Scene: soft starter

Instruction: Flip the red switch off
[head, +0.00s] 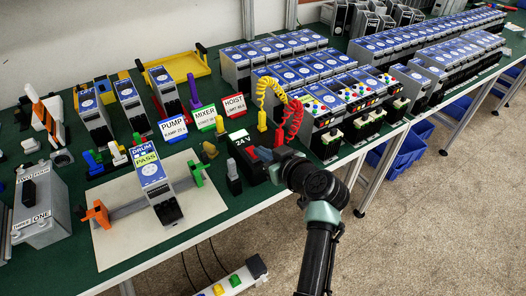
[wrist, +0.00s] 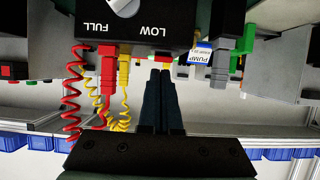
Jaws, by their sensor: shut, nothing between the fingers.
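My gripper (wrist: 161,74) is shut and empty, its two dark fingers together in the wrist view. A small red part with some yellow (wrist: 163,64) shows just beyond the fingertips, under the edge of a black box (wrist: 135,30) marked FULL and LOW, with a grey knob. It may be the red switch, but the fingers partly cover it and its position cannot be read. I cannot tell whether the fingertips touch it. In the head view my gripper (head: 272,156) is beside the black 24 V box (head: 245,152), and my wrist hides part of that area.
Red (head: 294,122) and yellow (head: 267,92) coiled leads stand close behind my gripper. A beige board (head: 115,247) carries a blue-and-white DRUM unit (head: 155,180). PUMP (head: 173,128), MIXER and HOIST signs stand behind. Rows of blue-topped units fill the bench to the right.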

